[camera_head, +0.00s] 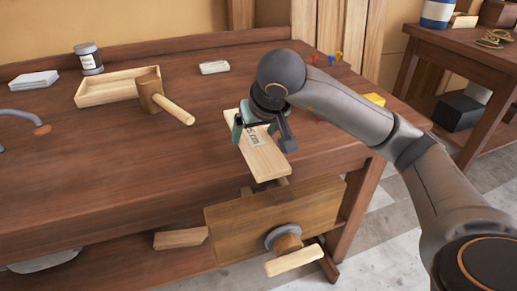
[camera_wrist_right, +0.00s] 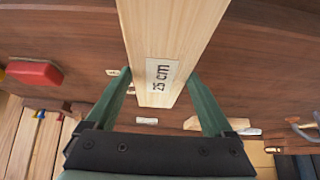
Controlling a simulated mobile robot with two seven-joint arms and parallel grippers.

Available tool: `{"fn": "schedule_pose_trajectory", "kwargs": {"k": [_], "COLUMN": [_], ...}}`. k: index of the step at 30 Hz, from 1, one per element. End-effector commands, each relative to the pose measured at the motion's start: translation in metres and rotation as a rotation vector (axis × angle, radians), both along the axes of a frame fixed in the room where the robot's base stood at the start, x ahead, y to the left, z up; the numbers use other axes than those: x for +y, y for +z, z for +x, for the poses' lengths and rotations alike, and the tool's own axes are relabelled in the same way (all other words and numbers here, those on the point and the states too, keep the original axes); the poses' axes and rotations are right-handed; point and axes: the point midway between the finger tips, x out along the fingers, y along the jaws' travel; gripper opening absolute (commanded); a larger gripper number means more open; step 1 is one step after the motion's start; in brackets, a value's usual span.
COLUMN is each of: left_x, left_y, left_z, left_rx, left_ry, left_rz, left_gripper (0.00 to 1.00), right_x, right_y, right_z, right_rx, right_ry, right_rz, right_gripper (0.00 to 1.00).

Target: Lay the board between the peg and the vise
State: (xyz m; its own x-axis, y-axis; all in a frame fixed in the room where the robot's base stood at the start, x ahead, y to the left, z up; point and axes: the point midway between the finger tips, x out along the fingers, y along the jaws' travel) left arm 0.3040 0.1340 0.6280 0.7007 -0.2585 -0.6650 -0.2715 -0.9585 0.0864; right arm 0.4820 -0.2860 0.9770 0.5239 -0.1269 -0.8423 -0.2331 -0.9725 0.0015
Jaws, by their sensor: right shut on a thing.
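The pale wooden board (camera_head: 262,158), labelled "25 cm", is at the right part of the workbench top, its long side pointing toward the vise. My right gripper (camera_head: 262,122) is shut across the board's width; in the right wrist view its green fingers (camera_wrist_right: 158,88) lie on both sides of the board (camera_wrist_right: 165,35). I cannot tell whether the board touches the bench. The vise (camera_head: 240,225) is on the bench front, just below the board's near end, with a gap behind its wooden jaw. I cannot make out the peg. My left gripper is not in view.
A mallet (camera_head: 165,100), an open wooden tray (camera_head: 105,88), a jar (camera_head: 88,58) and a white block (camera_head: 214,67) are on the bench.

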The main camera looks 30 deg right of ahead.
Motion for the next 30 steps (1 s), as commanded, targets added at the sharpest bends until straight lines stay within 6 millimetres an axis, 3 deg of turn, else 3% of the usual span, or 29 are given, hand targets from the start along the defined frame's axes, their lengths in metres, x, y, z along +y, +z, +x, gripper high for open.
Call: {"fn": "schedule_pose_trajectory", "kwargs": {"k": [11, 23, 24, 27, 30], "left_x": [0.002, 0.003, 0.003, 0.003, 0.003], "left_y": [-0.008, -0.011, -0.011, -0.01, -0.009], "left_z": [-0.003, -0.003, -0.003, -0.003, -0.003], "left_rx": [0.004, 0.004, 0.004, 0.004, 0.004], "left_ry": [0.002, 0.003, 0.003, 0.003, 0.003], "left_rz": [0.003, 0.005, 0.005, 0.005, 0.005], "left_gripper": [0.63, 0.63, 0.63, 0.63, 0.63], "right_x": [-0.011, -0.01, -0.01, -0.01, -0.01], "right_y": [-0.04, -0.045, -0.046, -0.045, -0.045], "right_z": [0.001, 0.001, 0.001, 0.001, 0.001], "right_rx": [-0.001, -0.003, -0.002, -0.002, -0.002], "right_ry": [0.0, 0.0, 0.0, 0.0, 0.0], "right_rz": [0.0, 0.001, 0.0, 0.0, 0.0], "right_gripper": [0.22, 0.22, 0.88, 0.99, 1.0]}}
